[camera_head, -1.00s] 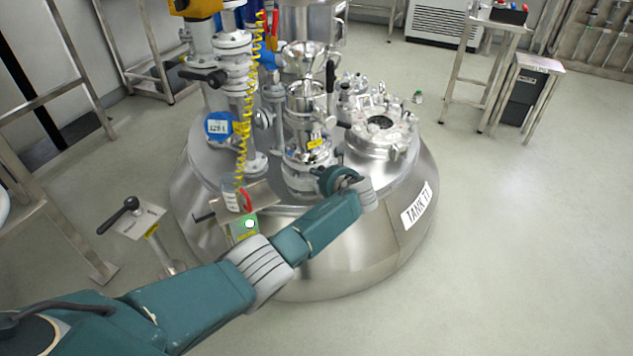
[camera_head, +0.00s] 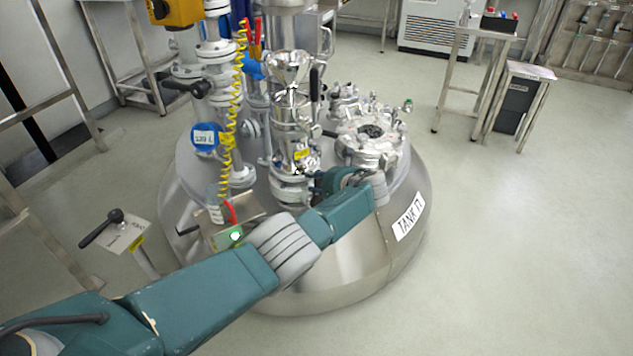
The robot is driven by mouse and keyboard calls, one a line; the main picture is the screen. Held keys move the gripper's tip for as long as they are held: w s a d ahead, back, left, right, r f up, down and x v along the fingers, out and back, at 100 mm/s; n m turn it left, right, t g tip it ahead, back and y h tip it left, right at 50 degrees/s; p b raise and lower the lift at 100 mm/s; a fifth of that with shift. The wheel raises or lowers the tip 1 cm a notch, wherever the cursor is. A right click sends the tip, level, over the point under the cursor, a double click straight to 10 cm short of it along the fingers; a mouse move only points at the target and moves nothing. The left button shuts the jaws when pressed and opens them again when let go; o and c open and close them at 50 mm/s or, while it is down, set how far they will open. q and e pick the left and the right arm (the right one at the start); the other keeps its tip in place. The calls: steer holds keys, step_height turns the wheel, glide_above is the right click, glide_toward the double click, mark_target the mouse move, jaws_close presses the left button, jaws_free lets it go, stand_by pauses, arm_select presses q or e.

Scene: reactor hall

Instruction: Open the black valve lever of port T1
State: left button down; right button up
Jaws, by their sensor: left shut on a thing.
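The steel tank labelled TANK T1 (camera_head: 421,188) stands in the middle. A steel port column with a yellow label (camera_head: 301,155) rises from its lid. My left gripper (camera_head: 334,180) is low at the right side of this column, partly hidden by its own wrist. It is shut on what appears to be the black valve lever of the port; its fingertips and the held part are hard to make out. Another black handle (camera_head: 314,84) stands upright higher on the column. My right gripper is not in view.
A round manway (camera_head: 369,140) with clamps is right behind my wrist. A black-handled lever stand (camera_head: 119,229) is at left.

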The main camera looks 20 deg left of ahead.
arm_select(q)
steer(key=shift+w+r, duration=0.1)
steer(key=c, duration=1.3)
jaws_free()
steer(key=shift+d, duration=0.1)
steer(key=shift+c, duration=0.2)
steer(key=shift+d, duration=0.1)
steer(key=v, duration=1.2)
